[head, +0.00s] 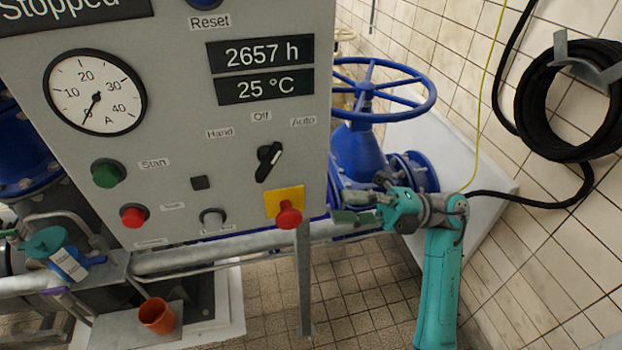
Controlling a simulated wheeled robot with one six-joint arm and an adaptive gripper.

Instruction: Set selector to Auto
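The selector (268,162) is a black knob with a white line on the grey control panel (180,90). Labels Hand, Off and Auto (303,122) stand in an arc above it. The knob is slanted, and its upper end leans up and to the right, toward the Auto label. My gripper (346,207) is at the right edge of the panel, lower than the selector and apart from it. Its fingers point left and look parted, with nothing seen between them.
A red mushroom button on a yellow plate (285,202) sits below the selector, close to my gripper. A blue handwheel valve (370,90) stands behind the panel's right edge. A hose coil (570,100) hangs on the tiled wall. An orange cup (157,316) stands low at left.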

